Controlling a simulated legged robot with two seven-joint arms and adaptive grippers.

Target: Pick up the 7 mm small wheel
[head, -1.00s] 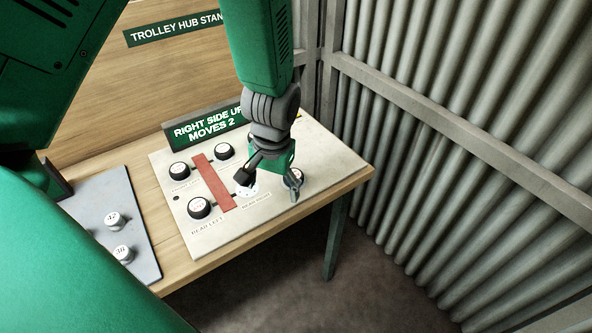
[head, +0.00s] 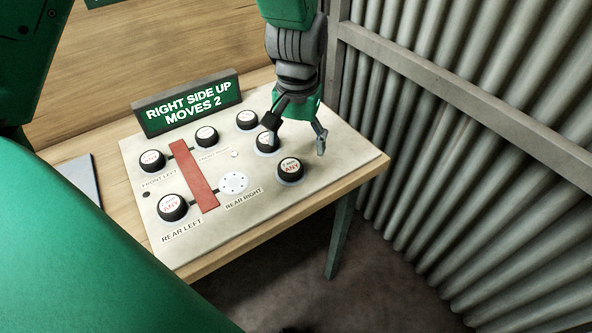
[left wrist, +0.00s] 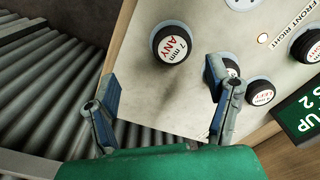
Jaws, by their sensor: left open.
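The 7 mm small wheel (head: 290,169) is black with a white cap marked "7 mm ANY". It sits in a pale ring at the right front of the cream board (head: 258,222). It also shows in the left wrist view (left wrist: 172,44), upper middle, beyond the fingertips. My left gripper (head: 298,146) is open and empty above the board's right part, a little behind this wheel in the head view. One finger overlaps a second loose wheel (head: 266,144); I cannot tell whether they touch. A third loose wheel (head: 247,119) stands behind. My right gripper is out of view.
A red bar (head: 194,178) lies between mounted wheels at front left (head: 152,161), front right (head: 206,136) and rear left (head: 172,207). The rear right hub (head: 233,182) is bare. A green sign (head: 190,101) stands behind. A corrugated wall (head: 450,180) rises at the right.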

